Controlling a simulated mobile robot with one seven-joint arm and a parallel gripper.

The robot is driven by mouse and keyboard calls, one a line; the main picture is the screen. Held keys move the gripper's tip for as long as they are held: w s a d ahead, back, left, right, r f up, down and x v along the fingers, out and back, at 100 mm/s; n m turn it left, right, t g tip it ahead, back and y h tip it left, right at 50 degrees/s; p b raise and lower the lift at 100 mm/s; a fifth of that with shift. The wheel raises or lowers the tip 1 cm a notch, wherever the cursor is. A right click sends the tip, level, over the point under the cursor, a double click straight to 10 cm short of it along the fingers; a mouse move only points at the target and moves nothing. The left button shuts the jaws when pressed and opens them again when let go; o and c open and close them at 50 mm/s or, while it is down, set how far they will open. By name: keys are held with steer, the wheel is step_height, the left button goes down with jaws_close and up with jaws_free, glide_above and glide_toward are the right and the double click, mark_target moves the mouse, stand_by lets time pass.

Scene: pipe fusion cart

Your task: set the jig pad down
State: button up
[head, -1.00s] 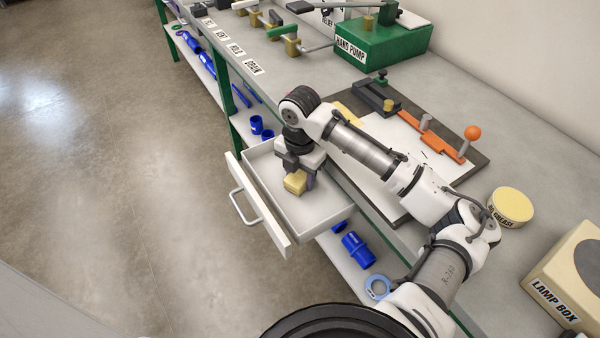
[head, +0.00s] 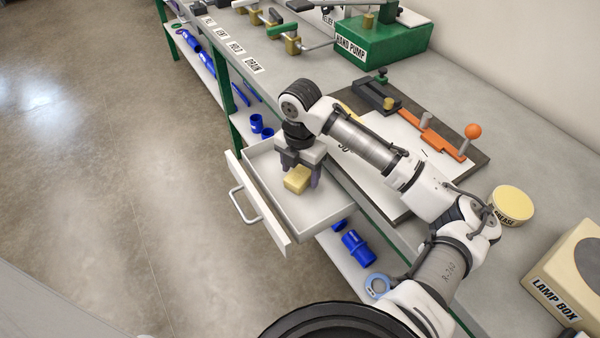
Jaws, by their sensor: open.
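The jig pad (head: 297,179) is a small yellow block in the open white drawer (head: 318,212), in the head view. It appears to rest on the drawer floor. My gripper (head: 301,180) is just above and around it, pointing down, with its dark fingers apart. The gripper body hides part of the pad's far side. I cannot tell whether a finger still touches the pad.
The drawer's front panel and handle (head: 241,206) stick out over the floor. On the bench lie a dark-edged board with an orange lever (head: 440,142), a grease tin (head: 512,204), a lamp box (head: 566,275) and a green hand pump (head: 385,45). Blue fittings (head: 357,248) lie on the shelf below.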

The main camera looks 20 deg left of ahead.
mark_target(300, 173)
step_height(300, 173, up, 11)
steer(key=b, duration=0.1)
stand_by(0.4)
